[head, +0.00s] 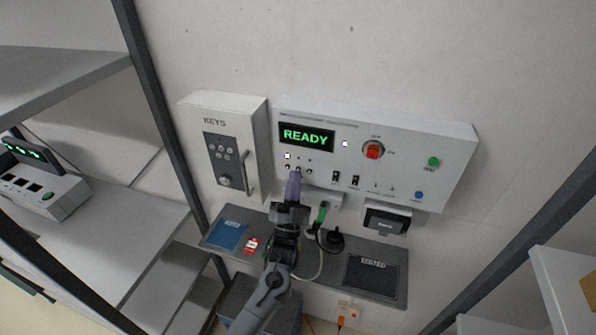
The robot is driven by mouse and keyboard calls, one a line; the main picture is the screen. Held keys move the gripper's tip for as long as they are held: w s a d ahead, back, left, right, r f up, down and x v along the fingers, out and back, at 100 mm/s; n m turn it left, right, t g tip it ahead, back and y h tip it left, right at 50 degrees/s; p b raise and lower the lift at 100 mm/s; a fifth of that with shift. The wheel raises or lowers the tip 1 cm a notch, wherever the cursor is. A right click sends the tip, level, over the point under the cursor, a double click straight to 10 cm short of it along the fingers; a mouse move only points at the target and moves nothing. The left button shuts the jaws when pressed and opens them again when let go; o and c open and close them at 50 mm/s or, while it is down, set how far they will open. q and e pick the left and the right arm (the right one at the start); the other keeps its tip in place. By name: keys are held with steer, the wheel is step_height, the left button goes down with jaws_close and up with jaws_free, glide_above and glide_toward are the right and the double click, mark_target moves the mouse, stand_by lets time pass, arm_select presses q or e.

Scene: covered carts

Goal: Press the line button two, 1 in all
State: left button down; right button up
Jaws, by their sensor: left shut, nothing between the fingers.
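A white control panel (440,185) is fixed to the wall, with a green READY display (306,137) at its upper left. Below the display is a group of small line buttons (309,171); their labels are too small to read, so I cannot tell which is two. My left gripper (296,173) is shut and empty, its purple fingertips up at the lower part of this button group. The fingertips cover part of the group, and I cannot tell whether they touch a button. My right gripper is not in view.
A white KEYS box (213,112) with a keypad and handle hangs left of the panel. A red rotary switch (373,150), a green button (434,162) and a blue button (418,195) sit on the panel. A grey shelf (335,262) below holds a cable and mats.

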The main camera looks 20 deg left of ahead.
arm_select(q)
steer(key=shift+w, duration=0.1)
steer(key=shift+w+b, duration=0.3)
steer(key=shift+b, duration=0.1)
stand_by(0.7)
stand_by(0.4)
steer(key=shift+s+p, duration=0.65)
steer(key=shift+s, duration=0.05)
steer(key=shift+s, duration=0.1)
